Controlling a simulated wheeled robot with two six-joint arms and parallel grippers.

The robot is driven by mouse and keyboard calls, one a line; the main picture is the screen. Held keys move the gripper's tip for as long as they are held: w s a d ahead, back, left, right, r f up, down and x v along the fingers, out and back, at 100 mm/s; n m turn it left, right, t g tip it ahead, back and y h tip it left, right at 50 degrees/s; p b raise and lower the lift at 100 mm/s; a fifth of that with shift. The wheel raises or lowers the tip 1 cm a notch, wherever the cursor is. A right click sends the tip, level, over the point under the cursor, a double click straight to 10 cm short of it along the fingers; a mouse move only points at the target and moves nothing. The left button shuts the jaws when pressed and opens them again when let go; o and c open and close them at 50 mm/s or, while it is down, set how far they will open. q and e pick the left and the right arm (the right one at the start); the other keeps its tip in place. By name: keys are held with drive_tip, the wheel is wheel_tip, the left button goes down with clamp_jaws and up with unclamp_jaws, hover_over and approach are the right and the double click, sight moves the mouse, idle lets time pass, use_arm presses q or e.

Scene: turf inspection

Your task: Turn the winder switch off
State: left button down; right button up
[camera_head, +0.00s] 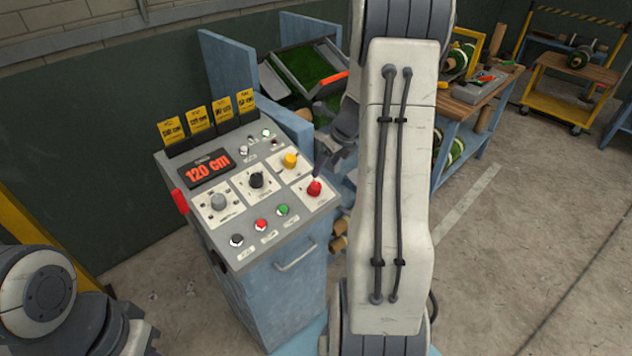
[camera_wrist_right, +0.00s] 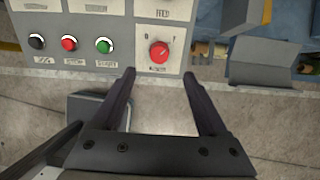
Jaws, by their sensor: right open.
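A grey control console (camera_head: 240,255) has a sloping panel of knobs and buttons. A red rotary knob (camera_head: 314,188) sits on a white plate at the panel's right side; it also shows in the right wrist view (camera_wrist_right: 159,52). Its label is too blurred to read, so I cannot confirm that it is the winder switch. My right gripper (camera_wrist_right: 158,74) is open and empty, its fingertips just below the red knob in the wrist view, one to each side, apart from it. In the head view the right gripper (camera_head: 336,150) is dark and partly hidden by my arm.
The panel also has a yellow knob (camera_head: 290,160), a black knob (camera_head: 257,180), a grey knob (camera_head: 218,202), a display reading 120 cm (camera_head: 207,170) and several push buttons. A workbench (camera_head: 480,95) and yellow cart (camera_head: 570,85) stand behind. Floor at right is clear.

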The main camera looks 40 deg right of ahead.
sight(316, 185)
drive_tip(key=b+x, duration=0.1)
drive_tip(key=x, duration=0.9)
clamp_jaws()
